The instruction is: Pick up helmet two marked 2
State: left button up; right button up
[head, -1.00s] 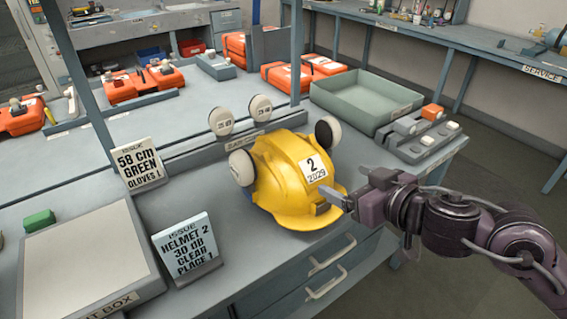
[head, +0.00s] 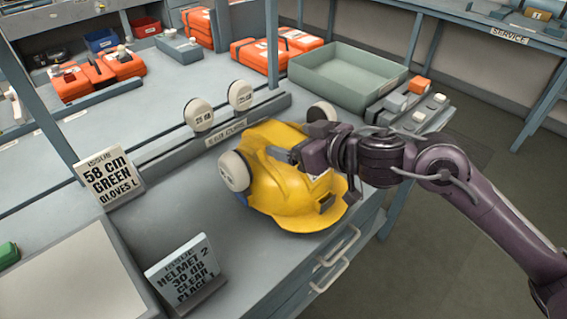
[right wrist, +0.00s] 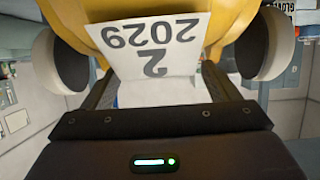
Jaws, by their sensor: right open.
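The yellow helmet (head: 268,190) sits on the bench near its front edge, with a white round ear cup at each side. In the right wrist view its white label (right wrist: 155,45) reads 2 and 2029 upside down, close in front of my gripper. My right gripper (head: 284,154) is over the helmet's front and hides most of the label in the head view. Its jaws are open, with the fingers (right wrist: 160,92) on either side of the label area in the wrist view. I cannot tell whether they touch the shell. My left gripper is not in view.
A card (head: 183,272) reading helmet 2, 30 dB, clear, place 1 stands at the front. Another card (head: 107,179) reads 58 cm green. Round ear cups (head: 199,114) stand on a rack behind the helmet. A green-grey tray (head: 345,75) lies behind at right.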

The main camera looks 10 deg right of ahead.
jog(key=shift+x, duration=1.2)
jog(key=c, duration=1.7)
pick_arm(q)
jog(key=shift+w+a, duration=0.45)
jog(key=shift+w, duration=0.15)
